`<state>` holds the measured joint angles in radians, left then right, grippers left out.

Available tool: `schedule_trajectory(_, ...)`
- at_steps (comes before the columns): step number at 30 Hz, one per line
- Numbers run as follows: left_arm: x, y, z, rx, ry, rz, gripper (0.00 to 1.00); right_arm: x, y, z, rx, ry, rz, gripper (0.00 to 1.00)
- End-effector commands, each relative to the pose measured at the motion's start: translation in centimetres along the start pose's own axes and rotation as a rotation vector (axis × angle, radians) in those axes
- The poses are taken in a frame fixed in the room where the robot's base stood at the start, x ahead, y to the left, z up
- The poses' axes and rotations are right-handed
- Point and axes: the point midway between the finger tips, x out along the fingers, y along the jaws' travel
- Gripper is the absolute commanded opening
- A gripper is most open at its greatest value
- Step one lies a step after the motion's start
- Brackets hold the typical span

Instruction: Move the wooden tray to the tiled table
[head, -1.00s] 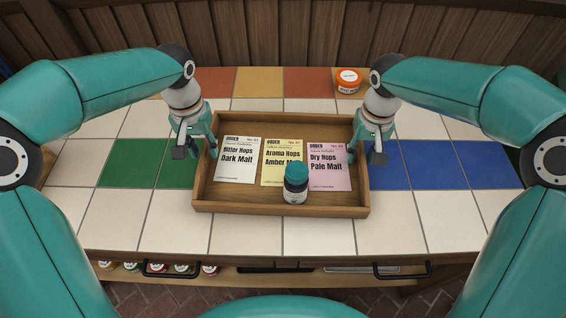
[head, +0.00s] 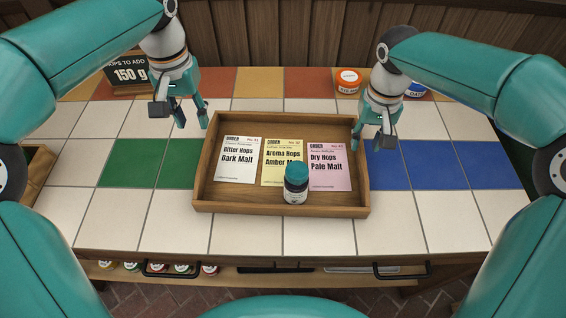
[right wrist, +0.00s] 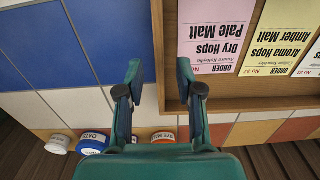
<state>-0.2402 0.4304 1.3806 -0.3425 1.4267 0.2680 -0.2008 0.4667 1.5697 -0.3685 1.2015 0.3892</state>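The wooden tray (head: 281,211) rests on the tiled table (head: 312,236), near its middle. In it lie a white order card (head: 238,172), a yellow card (head: 277,174) and a pink card (head: 329,181). My left gripper (head: 191,122) is open and empty, above and left of the tray's back left corner. My right gripper (head: 371,143) is open at the tray's right wall. In the right wrist view its spread fingers (right wrist: 160,72) lie either side of that wall (right wrist: 159,40); contact is not visible.
A dark sign (head: 128,75) stands at the back left. A wooden edge (head: 38,165) shows at far left. Tiles left and right of the tray are clear.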

Motion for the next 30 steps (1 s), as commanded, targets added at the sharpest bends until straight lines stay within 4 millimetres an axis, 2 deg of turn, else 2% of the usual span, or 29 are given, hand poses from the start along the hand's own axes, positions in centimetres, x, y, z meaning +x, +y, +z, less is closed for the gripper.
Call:
schedule_trajectory(1, 0.0, 0.0, 0.0, 0.000, 0.000, 0.000, 0.36, -1.2, -0.1, -0.1, 0.000, 0.005, -0.002, 0.36)
schedule_trajectory(6, 0.0, 0.0, 0.0, 0.000, 0.000, 0.000, 0.36, -4.4, -0.1, 0.0, -0.001, 0.004, -0.002, 0.36)
schedule_trajectory(12, 0.1, 0.0, 0.0, 0.000, 0.000, 0.000, 0.36, -6.6, 0.0, 0.0, 0.000, 0.000, -0.001, 0.36)
schedule_trajectory(30, 0.0, 0.0, 0.0, 0.000, 0.000, 0.000, 0.36, -7.0, 0.0, 0.0, 0.000, -0.001, -0.001, 0.36)
